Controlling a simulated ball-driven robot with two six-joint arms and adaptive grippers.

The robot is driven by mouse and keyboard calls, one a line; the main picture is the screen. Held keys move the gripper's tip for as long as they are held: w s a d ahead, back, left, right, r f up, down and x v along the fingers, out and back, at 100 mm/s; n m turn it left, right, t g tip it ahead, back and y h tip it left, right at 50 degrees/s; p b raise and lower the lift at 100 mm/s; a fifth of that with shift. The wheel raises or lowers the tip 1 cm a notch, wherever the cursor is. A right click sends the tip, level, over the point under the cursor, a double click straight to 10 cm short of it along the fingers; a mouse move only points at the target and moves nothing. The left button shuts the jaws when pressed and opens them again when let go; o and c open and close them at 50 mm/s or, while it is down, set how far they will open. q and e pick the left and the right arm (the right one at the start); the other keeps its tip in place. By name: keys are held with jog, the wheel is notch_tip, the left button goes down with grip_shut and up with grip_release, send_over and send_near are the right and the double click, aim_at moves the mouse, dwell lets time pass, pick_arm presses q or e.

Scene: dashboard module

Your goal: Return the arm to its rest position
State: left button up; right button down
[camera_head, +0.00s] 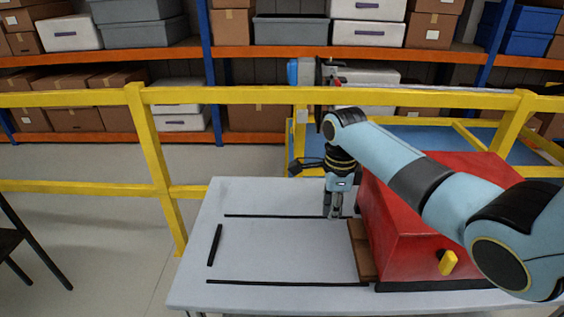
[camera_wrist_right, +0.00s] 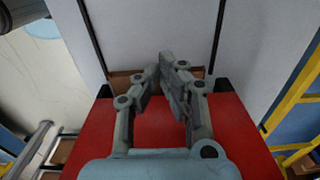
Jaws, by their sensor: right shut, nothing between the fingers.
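My right arm, light blue with dark joints, comes in from the right in the head view and reaches over the red module (camera_head: 412,232). My right gripper (camera_head: 333,214) points down over the table beside the module's far left corner. It is shut and holds nothing. In the right wrist view the fingertips (camera_wrist_right: 163,68) are close together in front of the red module (camera_wrist_right: 85,135), with a strip of brown (camera_wrist_right: 122,82) behind them. My left gripper is in neither view.
The pale table (camera_head: 285,250) carries black strips (camera_head: 285,283) and a brown block (camera_head: 361,250) against the module. A yellow lever (camera_head: 447,262) sticks out of the module's front. A yellow railing (camera_head: 230,96) and loaded shelves stand behind.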

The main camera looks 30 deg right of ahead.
jog(key=shift+a, duration=0.1)
jog(key=s+a+n+t, duration=0.1)
jog(key=s+a+n, duration=0.5)
jog(key=s+n, duration=0.55)
jog(key=s+a+r+n+t, duration=0.3)
jog(key=s+a+r+n, duration=0.1)
jog(key=s+r+n, duration=0.9)
notch_tip(320, 180, down, 38)
jog(key=s+d+g+b, duration=0.2)
jog(key=d+b, duration=0.1)
jog(key=b, duration=0.6)
jog(key=s+f+b, duration=0.3)
jog(key=s+f, duration=0.6)
jog(key=f, duration=0.2)
jog(key=s+f+g+b, duration=0.1)
jog(key=s+f+b, duration=0.3)
jog(key=s+f, duration=0.4)
notch_tip(320, 180, down, 4)
jog(key=shift+s+d+r+h, duration=0.1)
jog(key=shift+s+d+h, duration=0.3)
jog(key=shift+d, duration=0.05)
